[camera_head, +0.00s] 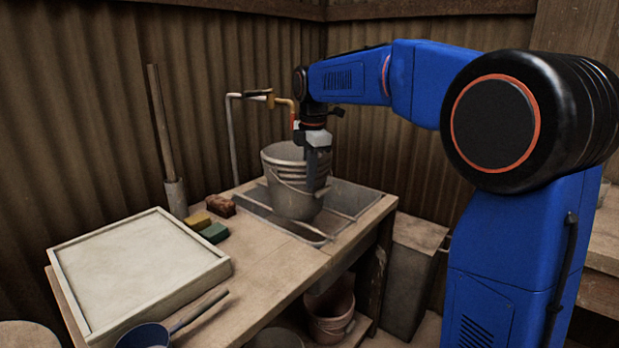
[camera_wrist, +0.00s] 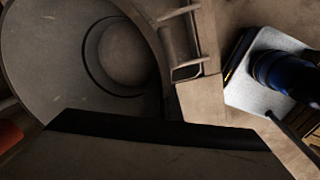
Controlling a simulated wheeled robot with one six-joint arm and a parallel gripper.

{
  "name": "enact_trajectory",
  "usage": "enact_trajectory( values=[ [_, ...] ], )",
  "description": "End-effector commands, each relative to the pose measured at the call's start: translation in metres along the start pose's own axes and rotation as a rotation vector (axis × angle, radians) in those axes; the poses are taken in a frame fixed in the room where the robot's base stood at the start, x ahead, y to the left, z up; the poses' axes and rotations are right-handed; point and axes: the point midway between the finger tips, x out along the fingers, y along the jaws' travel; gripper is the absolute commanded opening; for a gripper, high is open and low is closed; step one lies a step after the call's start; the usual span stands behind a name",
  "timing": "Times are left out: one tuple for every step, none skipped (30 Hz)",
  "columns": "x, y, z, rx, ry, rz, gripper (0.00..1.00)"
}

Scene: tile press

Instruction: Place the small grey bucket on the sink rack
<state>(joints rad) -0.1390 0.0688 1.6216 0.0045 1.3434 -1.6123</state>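The small grey bucket (camera_head: 285,200) is upright over the sink in the head view, with its handle hanging on the near side. Its round inside shows in the wrist view (camera_wrist: 85,60). The sink rack (camera_head: 312,236) spans the basin under the bucket; part of it shows in the wrist view (camera_wrist: 180,35). Whether the bucket's base rests on the rack or hovers just above it is unclear. My gripper (camera_head: 318,178) points down at the bucket's right rim, one finger along the outer wall. The other finger is hidden, so its grip is unclear.
A framed pale tray (camera_head: 140,262) lies on the bench, with a brown block (camera_head: 220,206), sponges (camera_head: 213,232) and a blue pan (camera_head: 146,336). A tap (camera_head: 285,101) stands behind the sink. Another bucket (camera_head: 330,315) is below the bench.

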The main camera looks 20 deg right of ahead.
Motion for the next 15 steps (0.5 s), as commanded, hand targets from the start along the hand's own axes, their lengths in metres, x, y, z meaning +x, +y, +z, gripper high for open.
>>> enact_trajectory(
  values=[
    [-0.0005, 0.0002, 0.0, 0.0, 0.0, 0.002, 0.0],
    [0.0, 0.0001, 0.0, 0.0, 0.0, 0.002, 0.0],
    [0.001, 0.0, 0.0, 0.0, 0.0, 0.002, 0.0],
    [0.0017, -0.0001, 0.0, 0.0, 0.0, 0.001, 0.0],
    [0.0028, -0.0004, 0.0, 0.0, 0.0, -0.001, 0.05],
    [0.0026, -0.0003, 0.0, 0.0, 0.0, 0.0, 0.14],
    [0.0026, -0.0003, 0.0, 0.0, 0.0, 0.0, 0.21],
    [0.0026, -0.0003, 0.0, 0.0, 0.0, 0.0, 0.21],
    [0.0025, -0.0003, 0.0, 0.0, 0.0, 0.0, 0.21],
    [0.0025, -0.0003, 0.0, 0.0, 0.0, 0.0, 0.21],
    [0.0025, -0.0003, 0.0, 0.0, 0.0, 0.0, 0.21],
    [0.0025, -0.0003, 0.0, 0.0, 0.0, 0.0, 0.21],
    [0.0025, -0.0003, 0.0, 0.0, 0.0, 0.0, 0.21],
    [0.0025, -0.0003, 0.0, 0.0, 0.0, 0.0, 0.21],
    [0.0023, -0.0003, 0.0, 0.0, 0.0, 0.0, 0.21]
  ],
)
